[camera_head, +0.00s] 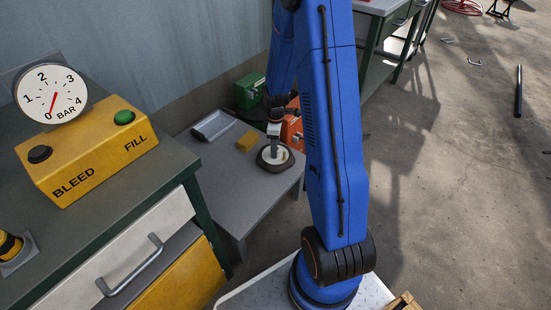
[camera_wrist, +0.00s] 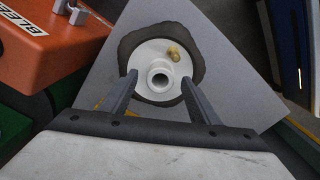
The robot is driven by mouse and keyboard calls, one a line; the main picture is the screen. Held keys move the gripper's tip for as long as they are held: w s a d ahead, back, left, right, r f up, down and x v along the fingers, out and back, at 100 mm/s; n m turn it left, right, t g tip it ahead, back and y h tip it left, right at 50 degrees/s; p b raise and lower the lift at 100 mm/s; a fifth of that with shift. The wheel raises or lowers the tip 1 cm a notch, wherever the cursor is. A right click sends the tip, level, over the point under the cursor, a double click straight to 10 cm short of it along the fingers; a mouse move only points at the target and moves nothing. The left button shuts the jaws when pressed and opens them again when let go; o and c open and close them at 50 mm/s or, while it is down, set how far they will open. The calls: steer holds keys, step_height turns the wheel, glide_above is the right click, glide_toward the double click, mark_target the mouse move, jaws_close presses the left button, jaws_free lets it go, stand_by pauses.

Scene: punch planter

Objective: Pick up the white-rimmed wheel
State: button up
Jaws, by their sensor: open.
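The white-rimmed wheel (camera_head: 285,163) lies flat on a low grey table (camera_head: 224,178), with a dark tyre around a white rim. The wheel also shows in the wrist view (camera_wrist: 148,52), with a round hub hole in the middle and a small brass valve on the rim. My gripper (camera_head: 273,149) is above the wheel in the head view. In the wrist view my gripper (camera_wrist: 160,82) is open, with one finger on each side of the hub. I cannot tell whether the fingers touch the rim.
A yellow block (camera_head: 247,141) and a grey tray (camera_head: 213,125) lie on the low table behind the wheel. An orange machine (camera_head: 292,130) and a green box (camera_head: 249,91) stand beyond it. A workbench with a yellow control box (camera_head: 88,152) and a gauge (camera_head: 51,94) is at left.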

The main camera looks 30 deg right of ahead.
steer(key=shift+f, duration=0.25)
steer(key=shift+r, duration=0.1)
jaws_close()
steer(key=shift+w, duration=0.1)
